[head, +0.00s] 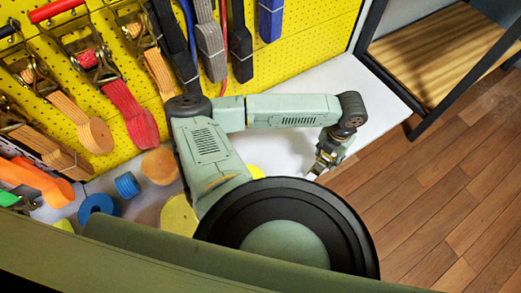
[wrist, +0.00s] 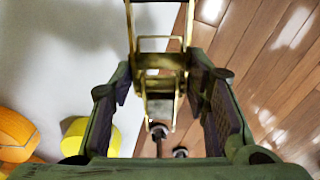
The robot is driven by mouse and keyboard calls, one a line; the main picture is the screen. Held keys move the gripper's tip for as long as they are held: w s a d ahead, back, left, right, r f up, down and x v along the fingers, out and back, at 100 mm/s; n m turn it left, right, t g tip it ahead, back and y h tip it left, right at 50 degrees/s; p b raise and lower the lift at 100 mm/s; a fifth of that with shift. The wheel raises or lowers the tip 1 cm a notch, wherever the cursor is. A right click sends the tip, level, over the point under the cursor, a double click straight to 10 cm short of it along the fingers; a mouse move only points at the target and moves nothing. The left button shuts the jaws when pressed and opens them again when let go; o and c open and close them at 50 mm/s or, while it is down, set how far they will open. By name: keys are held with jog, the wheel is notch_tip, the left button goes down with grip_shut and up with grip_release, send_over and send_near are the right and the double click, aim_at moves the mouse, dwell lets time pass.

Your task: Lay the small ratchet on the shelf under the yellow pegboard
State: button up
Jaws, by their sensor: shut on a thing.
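My gripper (head: 328,158) is at the front edge of the white shelf (head: 285,145), right of centre in the head view. In the wrist view its two green fingers (wrist: 163,90) stand on both sides of a brass-coloured metal ratchet (wrist: 160,58) and are shut on it. The ratchet's frame runs up past the top of that picture, so its far end is hidden. It lies over the border between the pale shelf (wrist: 60,45) and the wooden floor. The yellow pegboard (head: 285,60) rises behind the shelf.
Ratchets with orange and red straps (head: 130,110) and dark straps (head: 242,50) hang on the pegboard. Blue (head: 127,184), orange and yellow strap rolls crowd the shelf's left part. The shelf right of my arm looks clear. A black-framed wooden rack (head: 430,55) stands at right.

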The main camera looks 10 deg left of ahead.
aim_at(332, 162)
jog(key=n+b, duration=0.1)
jog(key=n, duration=0.1)
jog(key=s+d+f+n+b, duration=0.1)
jog(key=n, duration=0.2)
jog(key=d+f+n, duration=0.1)
jog(key=n, duration=0.1)
jog(key=shift+s+n+b, duration=0.15)
jog(key=shift+n+b, duration=0.25)
jog(key=w+a+n, duration=0.2)
jog(key=a, duration=0.2)
jog(key=w+a+f+n+b, duration=0.1)
jog(key=w+a+n, duration=0.1)
jog(key=a, duration=0.2)
jog(key=w+a+f+n, duration=0.1)
jog(key=a+n, duration=0.2)
jog(key=a, duration=0.2)
jog(key=shift+w+a, duration=0.1)
jog(key=shift+w, duration=0.3)
jog(key=shift+a+f, duration=0.1)
jog(key=shift+a, duration=0.05)
jog(key=shift+f+b, duration=0.3)
jog(key=shift+f, duration=1.4)
jog(key=shift+f, duration=0.1)
jog(key=shift+f, duration=0.15)
jog(key=o, duration=1.4)
jog(key=shift+c, duration=0.2)
